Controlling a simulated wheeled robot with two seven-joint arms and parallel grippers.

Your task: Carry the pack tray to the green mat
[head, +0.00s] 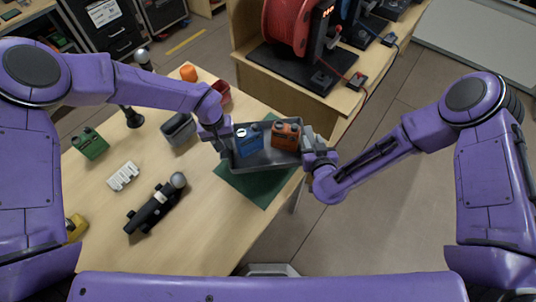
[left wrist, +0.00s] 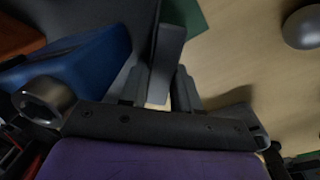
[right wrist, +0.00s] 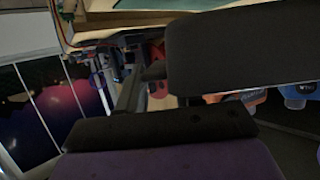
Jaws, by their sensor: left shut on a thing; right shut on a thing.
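The dark grey pack tray (head: 268,160) holds a blue pack (head: 249,142) and an orange-brown pack (head: 286,134). In the head view it overlaps the far part of the green mat (head: 262,189); I cannot tell whether it touches the mat or hangs just above. My left gripper (head: 224,145) is shut on the tray's left end; the left wrist view shows the tray wall (left wrist: 166,55) between the fingers and a corner of the mat (left wrist: 189,16). My right gripper (head: 306,148) is shut on the tray's right end.
On the wooden table (head: 205,205) stand a grey bin (head: 179,130), a red container (head: 221,91), an orange item (head: 189,73), a green pack (head: 90,143), a white strip (head: 123,176) and a black device (head: 152,209). A bench with a red reel (head: 288,25) stands behind. Floor is clear at right.

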